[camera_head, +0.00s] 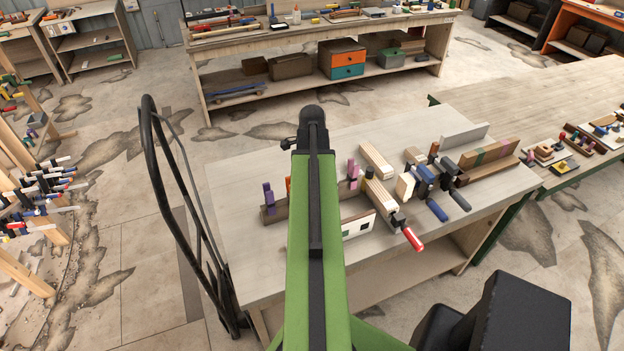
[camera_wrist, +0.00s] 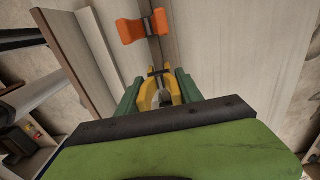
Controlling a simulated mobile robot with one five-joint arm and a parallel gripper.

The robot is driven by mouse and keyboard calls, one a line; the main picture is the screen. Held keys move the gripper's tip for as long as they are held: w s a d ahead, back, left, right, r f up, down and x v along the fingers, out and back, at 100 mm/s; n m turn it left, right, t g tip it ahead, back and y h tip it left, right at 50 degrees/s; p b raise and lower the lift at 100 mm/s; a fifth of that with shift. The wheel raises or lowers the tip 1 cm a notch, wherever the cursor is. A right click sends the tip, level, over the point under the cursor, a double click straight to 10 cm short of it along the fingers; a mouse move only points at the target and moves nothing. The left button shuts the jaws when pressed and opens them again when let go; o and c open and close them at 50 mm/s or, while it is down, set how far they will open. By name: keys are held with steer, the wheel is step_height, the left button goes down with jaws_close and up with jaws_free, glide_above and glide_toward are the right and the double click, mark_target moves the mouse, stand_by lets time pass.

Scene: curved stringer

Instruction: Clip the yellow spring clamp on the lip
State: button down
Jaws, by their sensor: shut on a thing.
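The yellow spring clamp (camera_wrist: 174,92) shows in the wrist view, held between the green fingers of my gripper (camera_wrist: 158,95). My gripper is shut on it. The clamp's dark-tipped jaws point away from me, toward a narrow dark edge (camera_wrist: 157,52) that looks like the lip. I cannot tell whether the jaws touch or straddle it. An orange clamp (camera_wrist: 143,27) sits farther along that edge. In the head view my green arm hides the gripper and the yellow clamp.
In the head view, the workbench (camera_head: 240,255) carries a brown piece with a purple clamp (camera_head: 268,196) at left. A red-handled clamp (camera_head: 411,238) and blue-handled clamps (camera_head: 437,210) stand at right. A black hand truck (camera_head: 185,190) stands at the bench's left edge.

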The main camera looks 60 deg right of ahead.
stand_by(0.3)
steer(key=shift+f+b, duration=0.55)
steer(key=shift+f, duration=0.1)
steer(key=shift+f, duration=0.1)
steer(key=shift+f+b, duration=0.4)
steer(key=shift+b, duration=0.15)
steer(key=c, duration=0.7)
jaws_free()
steer(key=shift+r, duration=0.1)
